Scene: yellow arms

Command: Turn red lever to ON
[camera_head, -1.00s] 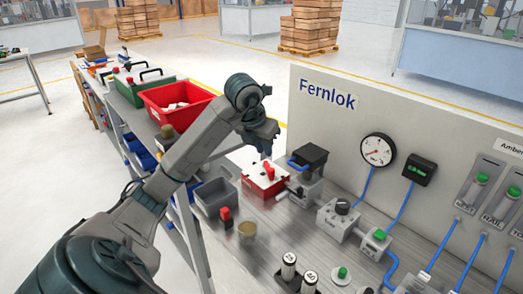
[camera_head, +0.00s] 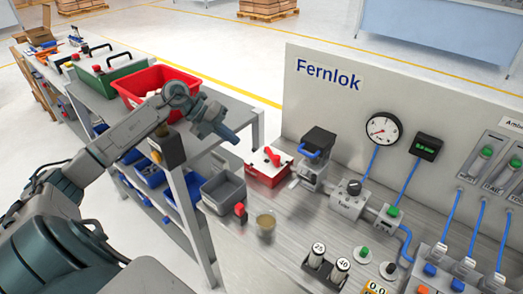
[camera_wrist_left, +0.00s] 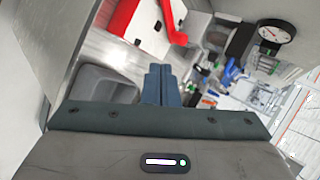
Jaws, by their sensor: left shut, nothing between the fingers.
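The red lever (camera_head: 272,155) sits on top of a small box with a white top and red sides (camera_head: 266,174), on the metal bench. The lever looks tilted across the box top; any ON marking is too small to read. In the left wrist view the lever (camera_wrist_left: 173,24) and part of the red-and-white box (camera_wrist_left: 120,18) show near the top. My left gripper (camera_head: 230,136) is shut and empty, in the air to the left of the box and apart from the lever. Its closed fingers (camera_wrist_left: 159,78) show in the left wrist view. My right gripper is not in view.
A grey bin (camera_head: 223,192) stands left of the box on the bench. A black-topped clamp device (camera_head: 318,150) stands close to its right. A red crate (camera_head: 150,85) sits on the shelf behind my left arm. The tall Fernlok panel (camera_head: 330,110) rises behind the bench.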

